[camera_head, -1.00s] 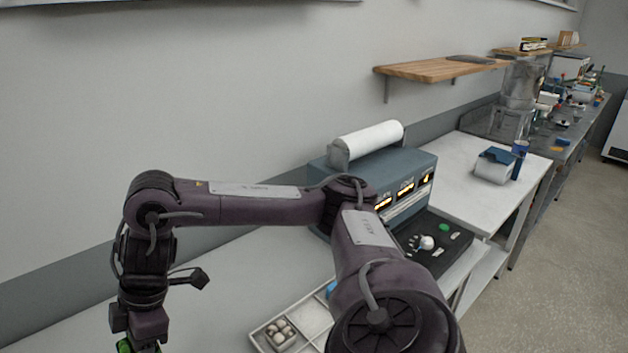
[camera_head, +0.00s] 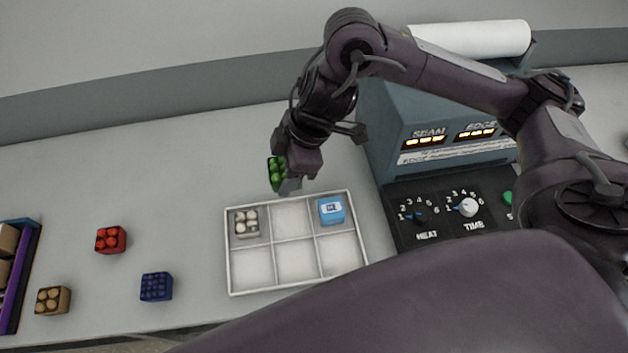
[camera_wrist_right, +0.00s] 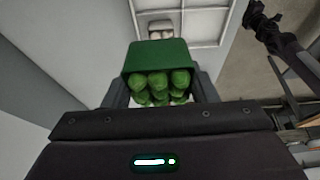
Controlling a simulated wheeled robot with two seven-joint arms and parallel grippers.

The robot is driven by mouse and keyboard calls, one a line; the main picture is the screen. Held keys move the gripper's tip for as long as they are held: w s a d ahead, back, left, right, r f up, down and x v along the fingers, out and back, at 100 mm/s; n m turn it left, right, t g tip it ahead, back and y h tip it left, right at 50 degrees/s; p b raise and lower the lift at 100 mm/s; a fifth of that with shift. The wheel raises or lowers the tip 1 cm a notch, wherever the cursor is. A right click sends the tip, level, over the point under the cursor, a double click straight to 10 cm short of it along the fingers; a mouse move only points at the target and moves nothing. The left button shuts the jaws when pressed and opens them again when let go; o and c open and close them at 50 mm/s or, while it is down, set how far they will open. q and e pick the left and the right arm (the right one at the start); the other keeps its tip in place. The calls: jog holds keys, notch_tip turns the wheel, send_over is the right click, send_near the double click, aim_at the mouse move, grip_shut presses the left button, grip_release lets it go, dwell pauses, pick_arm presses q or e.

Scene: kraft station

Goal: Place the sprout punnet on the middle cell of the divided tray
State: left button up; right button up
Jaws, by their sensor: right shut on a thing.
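The sprout punnet (camera_head: 277,174), a green box of green sprouts, is in my right gripper (camera_head: 287,180), which is shut on it. In the right wrist view the punnet (camera_wrist_right: 158,57) sits between the two fingers. It appears near the far edge of the divided tray (camera_head: 228,268), beside the far middle cell; its exact height is unclear. The white tray has two rows of three cells. The far middle cell (camera_head: 290,218) looks empty. A mushroom punnet (camera_head: 246,222) fills the far left cell and a blue box (camera_head: 331,210) the far right one. My left gripper is not seen.
A sealing machine (camera_head: 432,150) with HEAT and TIME knobs stands right of the tray. Left of the tray are a red punnet (camera_head: 111,239), a dark blue punnet (camera_head: 156,287) and a tan punnet (camera_head: 53,300). A dark crate (camera_head: 22,280) is at the far left. The near tray cells are empty.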

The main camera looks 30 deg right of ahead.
jog(key=b, duration=0.2)
send_over(285, 223)
notch_tip(285, 223, down, 6)
jog(key=f, duration=0.3)
jog(key=d+f+b, duration=0.1)
jog(key=f, duration=0.4)
jog(key=shift+s+d+b, duration=0.15)
jog(key=shift+s+b, duration=0.1)
jog(key=shift+b, duration=0.1)
jog(key=shift+w+f, duration=0.1)
jog(key=shift+f, duration=0.45)
notch_tip(285, 223, down, 4)
jog(key=shift+f, duration=0.1)
pick_arm(q)
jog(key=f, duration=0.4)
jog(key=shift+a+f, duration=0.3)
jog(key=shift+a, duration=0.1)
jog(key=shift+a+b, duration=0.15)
jog(key=shift+b, duration=0.15)
pick_arm(e)
jog(key=o, duration=0.5)
jog(key=shift+f, duration=0.15)
jog(key=shift+o, duration=0.9)
